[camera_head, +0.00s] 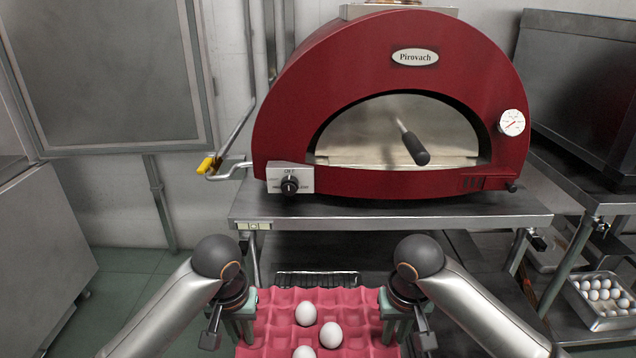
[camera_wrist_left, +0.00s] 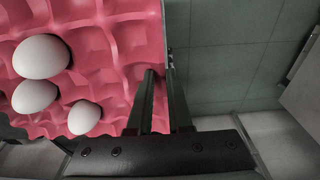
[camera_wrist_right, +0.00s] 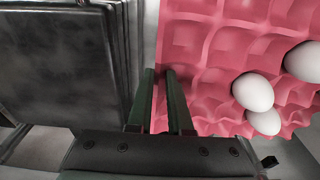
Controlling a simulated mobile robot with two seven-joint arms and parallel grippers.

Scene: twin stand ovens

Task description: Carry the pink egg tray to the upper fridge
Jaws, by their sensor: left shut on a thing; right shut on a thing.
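The pink egg tray (camera_head: 283,313) is held between my two grippers at the bottom of the head view, with three white eggs (camera_head: 329,335) showing in its cups. My left gripper (camera_head: 246,326) is shut on the tray's left edge; the left wrist view shows its fingers (camera_wrist_left: 160,100) on either side of the rim. My right gripper (camera_head: 389,324) is shut on the tray's right edge; its fingers (camera_wrist_right: 163,100) also straddle the rim in the right wrist view. The tray looks about level. Its near end is cut off in the head view. No fridge can be made out for certain.
A red pizza oven (camera_head: 290,85) stands on a steel table (camera_head: 390,207) ahead, with a wire rack (camera_head: 318,279) below. A steel container of eggs (camera_head: 602,318) sits at the lower right. A steel cabinet (camera_head: 42,245) stands at left, with green floor (camera_head: 125,275) beside it.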

